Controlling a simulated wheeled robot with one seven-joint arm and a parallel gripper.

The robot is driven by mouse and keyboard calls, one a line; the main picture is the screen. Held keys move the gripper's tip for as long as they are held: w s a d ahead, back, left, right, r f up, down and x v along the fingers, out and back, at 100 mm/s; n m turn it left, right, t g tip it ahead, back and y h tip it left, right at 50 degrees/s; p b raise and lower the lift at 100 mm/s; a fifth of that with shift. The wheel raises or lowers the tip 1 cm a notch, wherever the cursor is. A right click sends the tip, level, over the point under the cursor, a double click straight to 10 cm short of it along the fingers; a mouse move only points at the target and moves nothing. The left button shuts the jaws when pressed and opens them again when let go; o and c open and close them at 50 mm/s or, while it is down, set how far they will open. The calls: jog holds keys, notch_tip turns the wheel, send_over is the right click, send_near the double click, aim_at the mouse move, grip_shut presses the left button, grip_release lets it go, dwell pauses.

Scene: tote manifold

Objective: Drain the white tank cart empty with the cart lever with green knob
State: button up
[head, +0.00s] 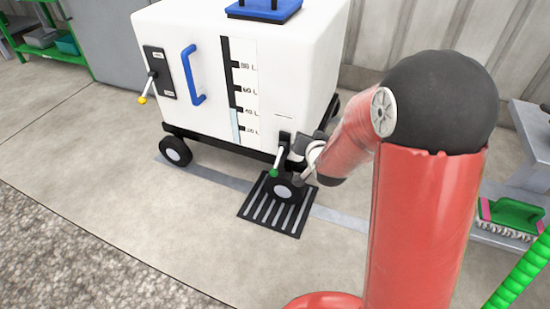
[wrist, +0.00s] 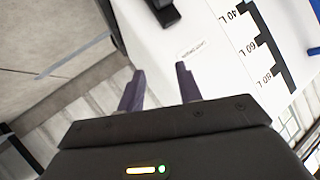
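The white tank cart (head: 190,100) stands on the floor with a blue side handle (head: 190,75). Its gauge (head: 237,90) shows pale blue liquid up to about the 40 L mark. The cart lever with green knob (head: 274,173) hangs downward at the cart's lower right corner. My gripper (wrist: 160,80) is open and empty in the wrist view, its fingertips apart in front of the white cart wall. In the head view it is beside the lever, to its right, partly hidden by my arm. The green knob does not show in the wrist view.
A second lever with a yellow knob (head: 142,99) is on the cart's left panel. A slotted floor drain (head: 262,212) lies below the right front wheel. A green brush (head: 512,215) is at the right. The floor in front of the cart is clear.

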aim_at(278, 161)
jog(key=s+a+f+m+t+y, duration=0.1)
jog(key=a+f+t+y, duration=0.15)
jog(key=f, duration=0.55)
jog(key=a+f+t+y, duration=0.2)
jog(key=a+f, duration=0.2)
jog(key=f, duration=0.3)
jog(key=x, duration=0.7)
jog(key=shift+w+a+f, duration=0.15)
jog(key=shift+a+f, duration=0.1)
jog(key=shift+f, duration=0.05)
jog(key=shift+g+h, duration=0.25)
grip_shut()
